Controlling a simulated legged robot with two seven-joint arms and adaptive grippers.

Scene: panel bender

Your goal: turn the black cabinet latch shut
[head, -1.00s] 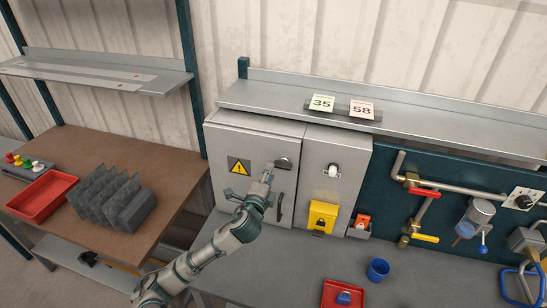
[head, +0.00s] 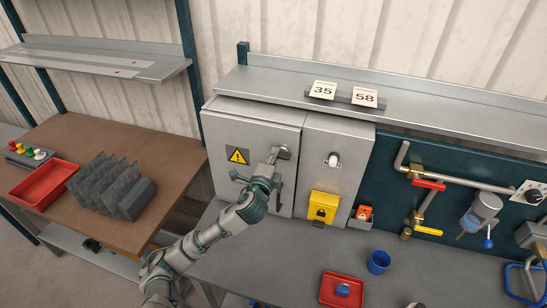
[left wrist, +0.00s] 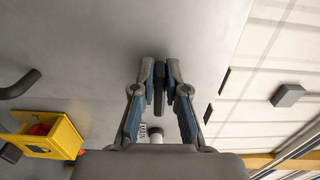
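The grey cabinet (head: 225,190) stands at the back of the bench, with a yellow warning triangle on its door. The black latch (left wrist: 159,88) sits near the door's upper right; in the head view it is mostly hidden by my left gripper (head: 272,158). In the left wrist view, the fingers of my left gripper (left wrist: 160,68) lie on either side of the latch, close against it. The latch lies lengthwise between them. A black door handle (head: 281,196) is below, partly behind my gripper. My right gripper is not in view.
A grey box with a white knob (head: 333,159) and a yellow lock box (head: 323,207) adjoin the cabinet on the right. A shelf (head: 400,110) runs above.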

